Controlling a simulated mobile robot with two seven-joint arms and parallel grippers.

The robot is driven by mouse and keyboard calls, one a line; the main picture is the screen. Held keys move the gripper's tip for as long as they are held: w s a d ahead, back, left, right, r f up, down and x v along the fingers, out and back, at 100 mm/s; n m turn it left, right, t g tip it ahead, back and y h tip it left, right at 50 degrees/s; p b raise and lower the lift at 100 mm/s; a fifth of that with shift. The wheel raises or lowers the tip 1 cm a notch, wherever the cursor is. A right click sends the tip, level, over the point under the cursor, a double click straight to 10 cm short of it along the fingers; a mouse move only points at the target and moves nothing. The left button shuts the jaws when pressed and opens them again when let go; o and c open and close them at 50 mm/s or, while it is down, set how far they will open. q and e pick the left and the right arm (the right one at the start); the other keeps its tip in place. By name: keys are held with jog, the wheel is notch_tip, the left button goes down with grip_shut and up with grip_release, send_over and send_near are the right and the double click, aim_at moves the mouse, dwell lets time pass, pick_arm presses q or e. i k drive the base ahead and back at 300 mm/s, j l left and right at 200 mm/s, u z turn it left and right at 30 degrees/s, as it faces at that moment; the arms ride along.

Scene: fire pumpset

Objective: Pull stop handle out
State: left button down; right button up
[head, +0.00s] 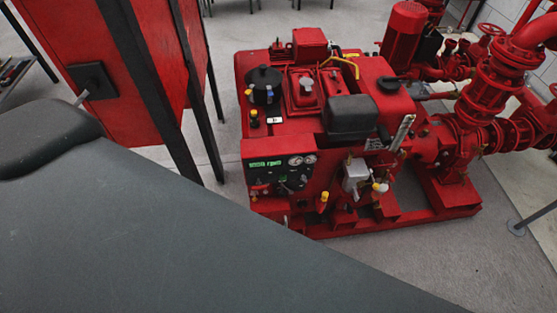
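The red fire pumpset (330,150) stands on the floor right of the middle. Its front control panel (283,172) has a green-lit display, two round gauges and small knobs and switches. A small red part (259,187) shows at the panel's left lower side, but it is too small to tell whether it is the stop handle. A yellow-tipped part (323,197) sits near the panel's lower right corner. Neither of my grippers is in view.
A red cabinet (100,40) with dark posts and a black handle plate (93,80) stands at the left. Red pipes and valves (490,90) fill the right. A dark grey shape close to the camera covers the lower left. Grey floor (420,250) is clear before the pumpset.

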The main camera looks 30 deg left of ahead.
aim_at(259, 187)
jog(key=u, duration=1.05)
